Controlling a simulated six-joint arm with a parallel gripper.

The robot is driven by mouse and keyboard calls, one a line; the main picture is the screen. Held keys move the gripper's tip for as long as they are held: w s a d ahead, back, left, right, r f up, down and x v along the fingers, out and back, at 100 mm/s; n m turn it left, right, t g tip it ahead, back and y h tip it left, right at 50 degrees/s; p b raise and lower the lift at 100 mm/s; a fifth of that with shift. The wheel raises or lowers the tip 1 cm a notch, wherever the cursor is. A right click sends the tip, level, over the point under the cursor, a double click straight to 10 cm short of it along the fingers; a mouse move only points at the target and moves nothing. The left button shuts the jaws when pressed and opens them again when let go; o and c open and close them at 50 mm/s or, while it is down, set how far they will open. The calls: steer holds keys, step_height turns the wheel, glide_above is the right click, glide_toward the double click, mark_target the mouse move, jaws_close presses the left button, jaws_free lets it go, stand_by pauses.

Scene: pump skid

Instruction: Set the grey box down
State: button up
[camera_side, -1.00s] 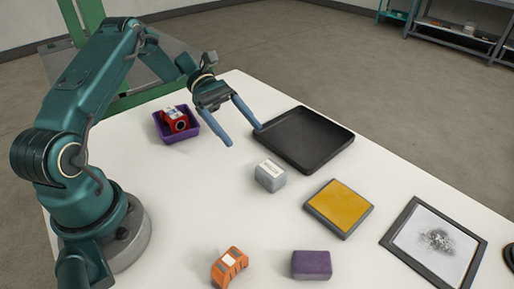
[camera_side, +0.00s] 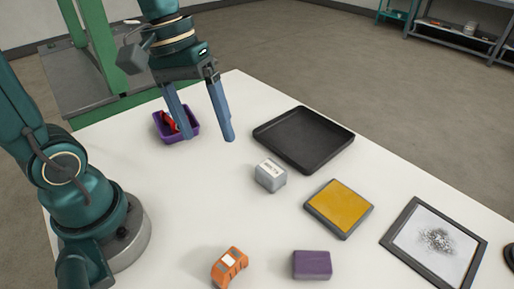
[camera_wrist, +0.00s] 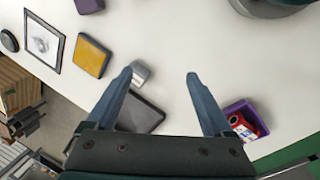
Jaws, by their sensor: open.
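The grey box (camera_side: 270,175), with a white label on top, sits upright on the white table (camera_side: 200,215), left of the yellow pad and in front of the black tray. In the wrist view the grey box (camera_wrist: 140,73) shows just beyond the left fingertip, which seems to cover part of it. My gripper (camera_side: 208,138) is open and empty, with its fingers pointing down above the table, left of the box and apart from it in the side view. In the wrist view both fingers of my gripper (camera_wrist: 160,77) are spread wide with bare table between them.
A black tray (camera_side: 345,143) lies at the back. A purple bin (camera_side: 162,136) holds a red item, partly hidden by my finger. A yellow pad (camera_side: 339,207), a framed grey panel (camera_side: 405,238), a purple block (camera_side: 311,265) and an orange part (camera_side: 229,267) lie around. The table's left middle is clear.

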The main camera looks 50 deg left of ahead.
steer(key=shift+s+a+r+m+t+y, duration=0.2)
steer(key=shift+s+m+t+y, duration=0.4)
steer(key=shift+s+m+t, duration=0.7)
steer(key=shift+s+a+r+m+t+y, duration=0.15)
steer(key=shift+s+m+t+y, duration=0.45)
steer(key=shift+s+m+t, duration=0.65)
